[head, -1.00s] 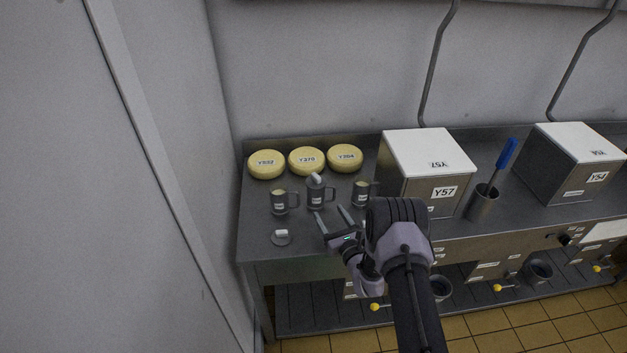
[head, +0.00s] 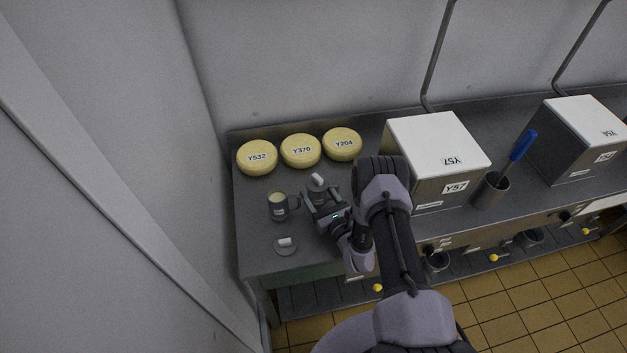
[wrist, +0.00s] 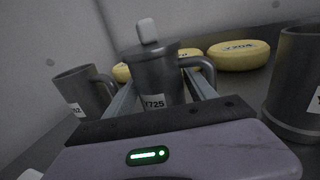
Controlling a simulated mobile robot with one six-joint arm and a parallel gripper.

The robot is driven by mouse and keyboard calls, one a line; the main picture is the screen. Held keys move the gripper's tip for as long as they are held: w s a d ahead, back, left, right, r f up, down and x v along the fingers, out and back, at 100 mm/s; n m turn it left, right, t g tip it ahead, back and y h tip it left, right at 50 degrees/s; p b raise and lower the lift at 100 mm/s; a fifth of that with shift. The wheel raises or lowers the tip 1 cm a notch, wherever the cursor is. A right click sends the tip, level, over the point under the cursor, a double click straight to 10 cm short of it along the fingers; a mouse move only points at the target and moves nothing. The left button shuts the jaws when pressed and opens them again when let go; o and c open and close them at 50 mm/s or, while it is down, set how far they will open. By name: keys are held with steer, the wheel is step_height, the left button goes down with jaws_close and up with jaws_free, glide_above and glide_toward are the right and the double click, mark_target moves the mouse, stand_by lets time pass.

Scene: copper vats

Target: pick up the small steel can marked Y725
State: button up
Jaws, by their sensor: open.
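The small steel can marked Y725 (wrist: 156,68) stands upright straight ahead in the wrist view, with a handle on its right and a lid with a pale knob on top. In the head view the can (head: 317,183) is partly covered by my gripper. My gripper (head: 321,197) is open, low over the steel table, with its fingers at the can. In the wrist view one finger runs along each side of the can, and its lower part is hidden behind the gripper body. I cannot tell whether the fingers touch it.
A similar lidless mug (head: 278,206) stands close on the left; another mug (wrist: 297,85) is close on the right. A loose lid (head: 286,246) lies near the front edge. Several yellow cheese wheels (head: 300,151) sit behind. A steel box marked Y57 (head: 436,165) stands to the right.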

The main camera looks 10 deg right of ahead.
steer(key=shift+s, duration=0.2)
steer(key=shift+c, duration=0.9)
steer(key=shift+r, duration=0.1)
jaws_close()
